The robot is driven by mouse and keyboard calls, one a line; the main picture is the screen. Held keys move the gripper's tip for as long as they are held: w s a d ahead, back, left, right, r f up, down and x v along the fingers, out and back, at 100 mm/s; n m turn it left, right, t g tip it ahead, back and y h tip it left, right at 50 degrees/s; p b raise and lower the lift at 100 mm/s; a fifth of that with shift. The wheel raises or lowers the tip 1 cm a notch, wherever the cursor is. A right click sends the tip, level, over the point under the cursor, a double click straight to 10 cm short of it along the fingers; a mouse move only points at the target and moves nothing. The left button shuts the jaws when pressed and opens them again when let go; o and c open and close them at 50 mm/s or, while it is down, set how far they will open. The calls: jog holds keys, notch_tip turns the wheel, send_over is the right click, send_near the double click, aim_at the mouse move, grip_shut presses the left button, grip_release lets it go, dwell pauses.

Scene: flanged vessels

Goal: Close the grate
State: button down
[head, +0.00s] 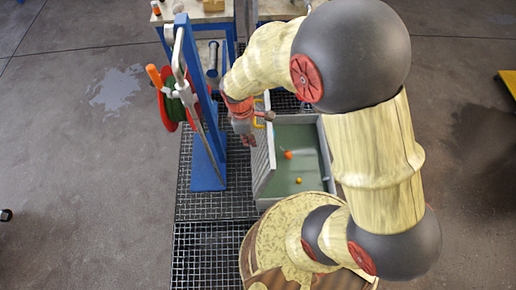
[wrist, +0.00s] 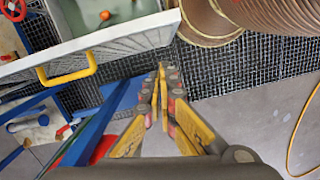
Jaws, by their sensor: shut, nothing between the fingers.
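The grate (head: 262,160) is a pale ribbed panel that stands raised along the left side of a grey basin (head: 328,160) holding green liquid. In the wrist view the grate (wrist: 125,40) runs across the upper left, with a yellow handle (wrist: 68,70) on it. Part of the handle (head: 260,122) also shows in the head view. My gripper (head: 248,142) is on the outer side of the raised grate, away from the basin. In the wrist view my gripper (wrist: 161,72) has its fingers together, empty, just below the grate's edge and right of the handle. I cannot tell whether they touch.
A blue stand (head: 207,150) with a red and green reel (head: 177,105) is close on the left. An orange float (head: 288,155) and an orange ball (head: 298,180) are in the basin. Dark floor grating (head: 205,250) lies below. Open concrete floor is at far left.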

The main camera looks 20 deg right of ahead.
jog(key=d+f+n+b, duration=0.2)
jog(key=d+f+b, duration=0.2)
jog(key=f, duration=0.6)
jog(key=shift+d+b, duration=0.2)
jog(key=shift+b, duration=0.45)
